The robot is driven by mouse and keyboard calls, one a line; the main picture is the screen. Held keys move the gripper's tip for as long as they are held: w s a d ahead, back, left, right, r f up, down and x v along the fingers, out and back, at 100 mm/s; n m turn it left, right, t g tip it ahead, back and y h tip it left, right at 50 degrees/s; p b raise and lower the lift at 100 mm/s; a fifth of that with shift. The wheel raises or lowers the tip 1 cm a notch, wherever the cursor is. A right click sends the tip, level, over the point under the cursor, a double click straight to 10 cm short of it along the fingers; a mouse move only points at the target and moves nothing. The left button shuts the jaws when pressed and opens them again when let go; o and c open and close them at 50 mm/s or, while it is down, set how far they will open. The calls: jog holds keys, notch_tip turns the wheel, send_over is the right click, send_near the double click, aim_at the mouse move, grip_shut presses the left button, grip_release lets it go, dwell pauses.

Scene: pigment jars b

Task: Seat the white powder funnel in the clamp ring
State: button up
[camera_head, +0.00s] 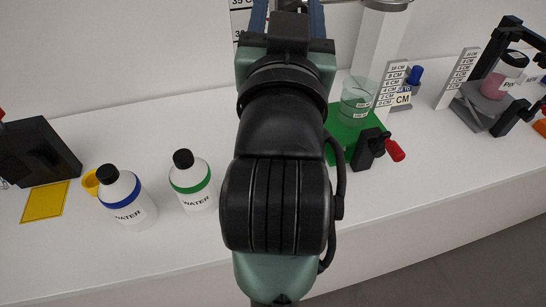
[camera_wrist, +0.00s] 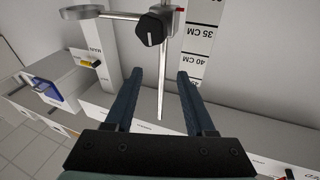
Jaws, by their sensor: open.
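I cannot make out the white powder funnel in either view. The clamp ring (camera_wrist: 80,12) is a grey ring at the upper left of the wrist view, on a horizontal rod. The rod runs to a clamp with a black knob (camera_wrist: 150,30). In the head view the ring (camera_head: 388,4) is cut by the top edge. My gripper (camera_wrist: 160,75) is open, its two blue fingers apart with nothing visibly held. A thin metal rod (camera_wrist: 161,100) shows between the fingers, below the clamp; I cannot tell its depth. In the head view my arm hides the middle of the bench.
Two water bottles, blue-banded (camera_head: 128,198) and green-banded (camera_head: 194,182), stand left of my arm. A beaker (camera_head: 357,97) stands on a green mat (camera_head: 340,140) at right, near a black red-handled device (camera_head: 370,148). A height scale (camera_wrist: 198,45) stands behind the clamp. Bare bench lies at front left.

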jog(key=s+a+f+m+g+h+p, duration=0.2)
jog(key=s+f+m+g+p, duration=0.5)
jog(key=f, duration=0.5)
jog(key=s+a+f+m+g+h+p, duration=0.25)
jog(key=s+f+m+p, duration=0.3)
jog(key=s+f, duration=0.55)
jog(key=shift+n+g+y, duration=0.25)
jog(key=shift+g, duration=0.1)
jog(key=x, duration=0.3)
jog(key=p+x, duration=0.1)
jog(key=x, duration=0.6)
jog(key=shift+w+a+p, duration=0.3)
jog(key=shift+p, duration=0.05)
jog(key=shift+p+x, duration=0.95)
jog(key=shift+x, duration=1.3)
jog(key=shift+w+d+f, duration=0.15)
jog(key=shift+w, duration=0.25)
grip_shut()
